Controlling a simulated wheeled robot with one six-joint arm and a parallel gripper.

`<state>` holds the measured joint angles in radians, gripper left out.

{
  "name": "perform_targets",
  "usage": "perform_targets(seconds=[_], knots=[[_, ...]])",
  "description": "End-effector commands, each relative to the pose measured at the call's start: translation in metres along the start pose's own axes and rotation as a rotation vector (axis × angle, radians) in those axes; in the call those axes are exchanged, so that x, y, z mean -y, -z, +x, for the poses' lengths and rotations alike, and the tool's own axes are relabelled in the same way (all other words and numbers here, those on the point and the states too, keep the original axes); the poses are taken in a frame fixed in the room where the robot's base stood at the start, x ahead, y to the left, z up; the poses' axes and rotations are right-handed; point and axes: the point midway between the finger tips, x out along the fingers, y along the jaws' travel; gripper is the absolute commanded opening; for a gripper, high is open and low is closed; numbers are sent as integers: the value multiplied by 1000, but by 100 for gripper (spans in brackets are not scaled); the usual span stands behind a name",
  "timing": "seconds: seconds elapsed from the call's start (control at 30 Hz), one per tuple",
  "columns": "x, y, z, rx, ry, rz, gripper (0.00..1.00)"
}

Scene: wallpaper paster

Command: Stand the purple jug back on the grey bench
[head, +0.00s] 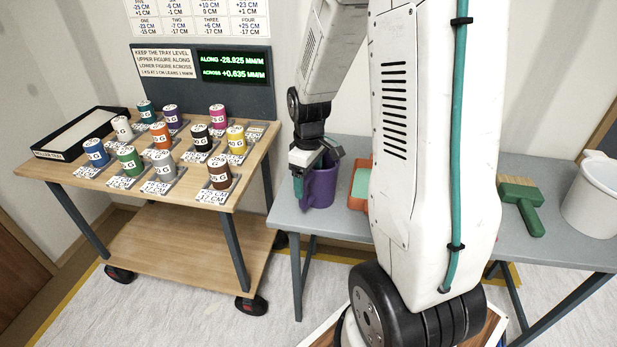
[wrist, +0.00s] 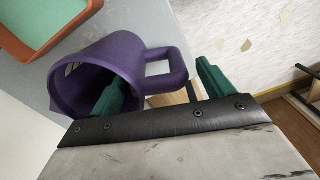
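The purple jug (head: 321,188) is upright at the left end of the grey bench (head: 286,219); its base appears to be on the bench top. In the wrist view the jug (wrist: 128,52) shows its open mouth and its handle. My gripper (head: 309,172) is over the jug, pointing down. In the wrist view my gripper (wrist: 163,92) has its green fingers wide apart. One finger reaches into the jug's mouth, and the other is outside, beyond the handle, with a visible gap.
An orange tray with a green inside (head: 360,186) lies right of the jug. A green brush (head: 522,205) and a white bucket (head: 593,196) are farther right. A wooden trolley (head: 190,195) with several coloured weights and a roller tray (head: 80,134) stands left, across a gap.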

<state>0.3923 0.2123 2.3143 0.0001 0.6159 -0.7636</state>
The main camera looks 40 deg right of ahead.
Motion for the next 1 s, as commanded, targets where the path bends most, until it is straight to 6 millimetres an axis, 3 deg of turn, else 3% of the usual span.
perform_targets(seconds=[0.17,0.5,0.7,0.87,1.0], knots=[[0,0,2,-1,-1,0,80],[2,-7,-55,-4,-4,1,80],[6,-8,-76,-3,-3,3,80],[38,-12,-108,-19,-16,45,80],[91,-29,-148,-45,-30,120,80]])
